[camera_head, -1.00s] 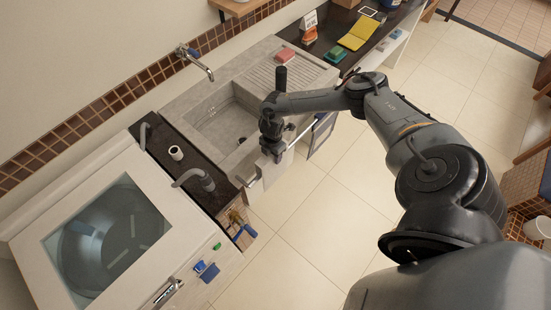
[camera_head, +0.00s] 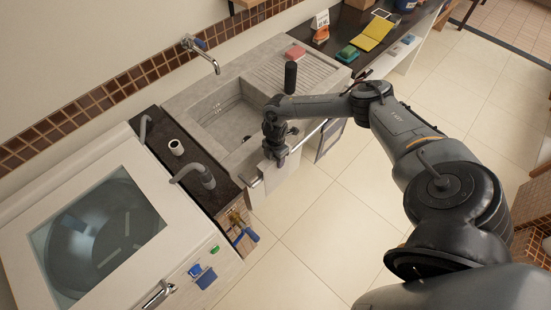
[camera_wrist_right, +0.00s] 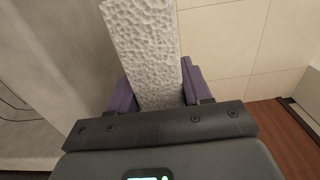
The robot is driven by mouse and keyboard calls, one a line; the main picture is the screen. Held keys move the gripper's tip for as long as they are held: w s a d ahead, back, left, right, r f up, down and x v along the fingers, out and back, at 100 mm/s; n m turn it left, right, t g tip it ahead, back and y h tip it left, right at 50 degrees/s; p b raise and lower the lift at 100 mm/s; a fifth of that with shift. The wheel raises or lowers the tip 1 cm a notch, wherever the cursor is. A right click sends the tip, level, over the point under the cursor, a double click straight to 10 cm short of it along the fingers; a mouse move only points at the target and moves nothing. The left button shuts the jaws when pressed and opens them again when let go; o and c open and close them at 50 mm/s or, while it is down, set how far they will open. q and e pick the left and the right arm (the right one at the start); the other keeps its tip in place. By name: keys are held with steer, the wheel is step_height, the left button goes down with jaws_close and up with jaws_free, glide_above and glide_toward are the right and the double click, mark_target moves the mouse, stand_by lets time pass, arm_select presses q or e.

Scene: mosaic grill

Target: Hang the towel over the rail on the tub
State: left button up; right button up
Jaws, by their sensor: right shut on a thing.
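The towel (camera_wrist_right: 148,40) is a white, bumpy-textured strip in the right wrist view. It lies between the two purple fingers of my right gripper (camera_wrist_right: 157,88), which is shut on it, and it runs up out of the picture. In the head view my right gripper (camera_head: 275,154) points down at the front edge of the grey stone tub (camera_head: 218,127). The metal rail (camera_head: 309,134) runs along the tub's front, partly hidden by the gripper. I cannot tell whether the towel touches the rail. My left gripper is not in view.
A white top-loading washer (camera_head: 150,178) with a glass lid stands at the left. A dark counter strip (camera_head: 207,198) with a grey hose lies between washer and tub. A tap (camera_head: 205,52) reaches over the basin. Tiled floor (camera_head: 335,215) in front is clear.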

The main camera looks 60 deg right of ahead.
steer(key=shift+f+b, duration=1.6)
steer(key=shift+f, duration=0.25)
steer(key=shift+f+b, duration=0.65)
steer(key=shift+f, duration=0.4)
steer(key=o, duration=1.3)
